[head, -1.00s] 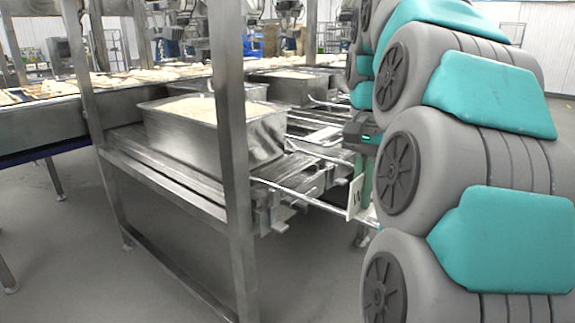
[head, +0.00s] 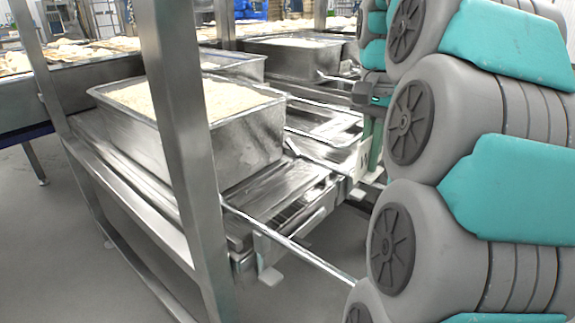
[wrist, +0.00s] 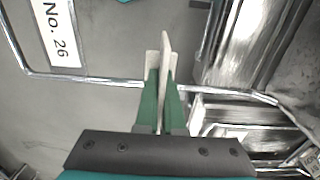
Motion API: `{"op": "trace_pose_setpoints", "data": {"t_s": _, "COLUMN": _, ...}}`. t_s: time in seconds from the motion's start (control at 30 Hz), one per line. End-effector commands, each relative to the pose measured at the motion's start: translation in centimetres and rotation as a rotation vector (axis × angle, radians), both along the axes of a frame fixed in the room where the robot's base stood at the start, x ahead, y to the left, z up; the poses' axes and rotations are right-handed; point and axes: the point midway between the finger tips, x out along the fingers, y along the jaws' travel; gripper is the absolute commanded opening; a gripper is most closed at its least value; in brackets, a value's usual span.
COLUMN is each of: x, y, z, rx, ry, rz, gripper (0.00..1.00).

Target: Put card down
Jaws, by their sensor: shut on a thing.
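My gripper (wrist: 160,90) is shut on a thin pale card (wrist: 164,52), seen edge-on between its green fingers in the wrist view. In the head view the card (head: 364,154) is a small white plate with dark marks, partly hidden by the gripper (head: 374,140). The card is beside the metal conveyor frame, close to its right end. I cannot tell whether it touches anything below.
A white label reading No. 26 (wrist: 58,32) sits by a bent metal rod at left in the wrist view. A metal tub of rice (head: 190,140) stands on the frame. A steel post (head: 180,130) rises in front of it. A long rod (head: 295,245) juts toward the right.

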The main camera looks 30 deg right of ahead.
Motion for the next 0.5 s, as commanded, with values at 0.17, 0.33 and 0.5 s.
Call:
{"op": "trace_pose_setpoints", "data": {"t_s": 0.17, "x": 1.5, "y": 1.5, "z": -0.3, "rx": -0.002, "ry": 0.002, "rz": 0.004, "gripper": 0.0}}
{"op": "trace_pose_setpoints", "data": {"t_s": 0.33, "x": 4.4, "y": 4.4, "z": -0.7, "rx": 0.0, "ry": 0.004, "rz": 0.005, "gripper": 0.0}}
{"op": "trace_pose_setpoints", "data": {"t_s": 0.5, "x": 7.2, "y": 7.3, "z": -0.9, "rx": 0.0, "ry": 0.003, "rz": 0.004, "gripper": 0.0}}
